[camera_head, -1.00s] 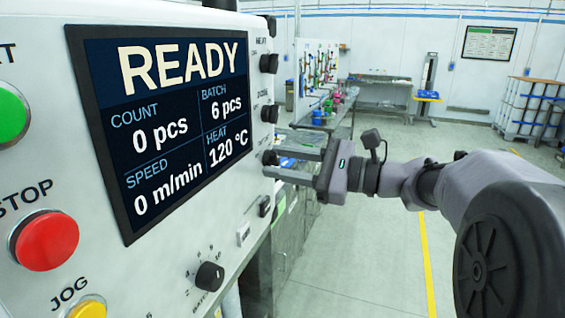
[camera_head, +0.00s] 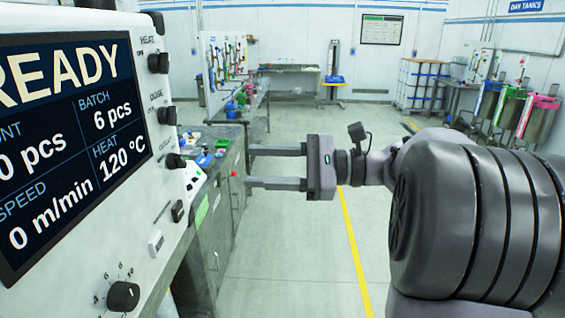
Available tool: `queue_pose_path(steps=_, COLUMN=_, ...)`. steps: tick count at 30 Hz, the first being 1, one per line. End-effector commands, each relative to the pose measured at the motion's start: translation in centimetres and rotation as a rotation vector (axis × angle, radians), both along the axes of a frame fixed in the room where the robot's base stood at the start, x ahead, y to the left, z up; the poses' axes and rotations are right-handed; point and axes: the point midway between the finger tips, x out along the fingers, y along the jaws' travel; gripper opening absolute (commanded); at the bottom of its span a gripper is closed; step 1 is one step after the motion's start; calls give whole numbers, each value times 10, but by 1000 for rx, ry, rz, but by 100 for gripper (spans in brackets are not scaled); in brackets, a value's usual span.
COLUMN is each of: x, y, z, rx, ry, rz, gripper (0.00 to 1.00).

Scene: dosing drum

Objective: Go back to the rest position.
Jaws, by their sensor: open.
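My gripper (camera_head: 250,167) is in the middle of the view, with its two parallel fingers pointing left and a clear gap between them. It is open and empty, held in the air to the right of the control panel (camera_head: 150,232). The fingertips are apart from the panel's knobs in the picture. The panel's display (camera_head: 70,140) reads READY, batch 6 pcs and heat 120 °C, and its left part is cut off by the frame edge.
A grey bench (camera_head: 222,190) with small items stands behind the panel's right edge. The floor (camera_head: 300,245) in the middle is clear, with a yellow line (camera_head: 352,245).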

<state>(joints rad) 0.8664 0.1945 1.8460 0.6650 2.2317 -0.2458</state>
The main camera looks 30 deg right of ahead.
Motion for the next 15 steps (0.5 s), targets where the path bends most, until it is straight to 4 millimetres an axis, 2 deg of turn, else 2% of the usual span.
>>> queue_pose_path(steps=3, x=-14, y=-21, z=1, rx=1, ry=1, rz=-2, gripper=49)
queue_pose_path(steps=6, x=-21, y=-30, z=0, rx=0, ry=1, rz=-1, gripper=49)
queue_pose_path(steps=15, x=-24, y=-32, z=0, rx=-1, ry=-1, rz=1, gripper=49)
